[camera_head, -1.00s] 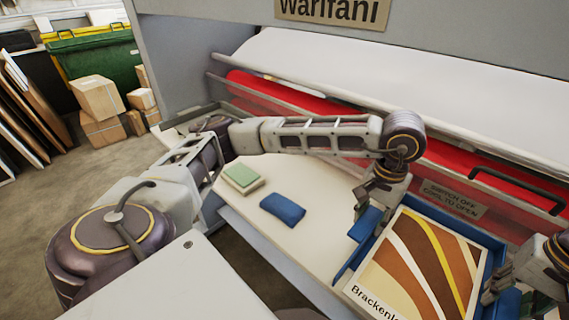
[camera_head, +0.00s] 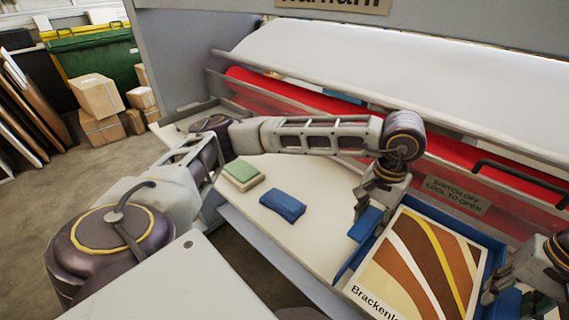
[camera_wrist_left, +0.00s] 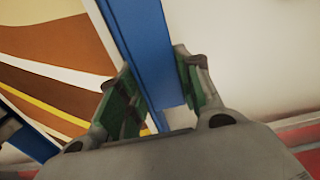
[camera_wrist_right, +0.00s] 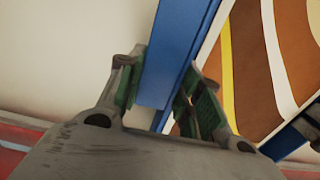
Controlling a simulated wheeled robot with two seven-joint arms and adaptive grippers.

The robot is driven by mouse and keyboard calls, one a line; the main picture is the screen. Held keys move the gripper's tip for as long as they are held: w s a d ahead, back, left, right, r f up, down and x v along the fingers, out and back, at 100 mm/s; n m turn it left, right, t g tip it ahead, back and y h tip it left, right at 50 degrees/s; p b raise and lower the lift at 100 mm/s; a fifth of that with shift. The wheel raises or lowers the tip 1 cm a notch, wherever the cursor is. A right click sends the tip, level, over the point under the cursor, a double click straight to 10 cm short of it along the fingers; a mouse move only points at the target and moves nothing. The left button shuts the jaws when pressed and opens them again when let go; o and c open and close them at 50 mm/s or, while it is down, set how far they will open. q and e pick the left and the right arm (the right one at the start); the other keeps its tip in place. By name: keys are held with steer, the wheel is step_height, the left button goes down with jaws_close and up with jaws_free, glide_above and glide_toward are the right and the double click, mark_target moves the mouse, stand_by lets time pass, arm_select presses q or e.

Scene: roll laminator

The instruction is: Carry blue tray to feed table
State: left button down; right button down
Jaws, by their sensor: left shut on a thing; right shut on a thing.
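The blue tray (camera_head: 493,252) is at the lower right of the head view, with a printed sheet (camera_head: 420,265) of brown, white and yellow bands lying in it. My left gripper (camera_head: 368,208) is shut on the tray's left side wall; the left wrist view shows the blue wall (camera_wrist_left: 145,50) between its fingers. My right gripper (camera_head: 500,292) is shut on the opposite wall, and the right wrist view shows that wall (camera_wrist_right: 172,55) between its fingers. The cream feed table (camera_head: 325,235) lies in front of the rollers. Whether the tray touches it I cannot tell.
A blue cloth (camera_head: 283,205) and a green-topped pad (camera_head: 242,174) lie on the table left of the tray. The laminator's red roller (camera_head: 290,95) and front guard with a sign (camera_head: 455,193) stand behind. Cardboard boxes (camera_head: 98,97) are on the floor far left.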

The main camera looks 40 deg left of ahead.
arm_select(q)
steer(key=shift+a+f+b, duration=0.15)
steer(key=shift+f+b, duration=0.15)
steer(key=shift+f, duration=0.05)
arm_select(e)
steer(key=shift+d+f, duration=0.15)
steer(key=shift+f, duration=0.2)
arm_select(q)
steer(key=c, duration=1.3)
jaws_free()
steer(key=shift+c, duration=0.2)
arm_select(e)
steer(key=c, duration=1.3)
jaws_free()
steer(key=shift+c, duration=0.2)
arm_select(q)
steer(key=o, duration=0.4)
steer(key=shift+c, duration=0.2)
arm_select(e)
steer(key=o, duration=0.4)
arm_select(q)
step_height(320, 180, up, 12)
arm_select(e)
steer(key=shift+r, duration=0.15)
step_height(320, 180, up, 12)
steer(key=shift+f, duration=0.15)
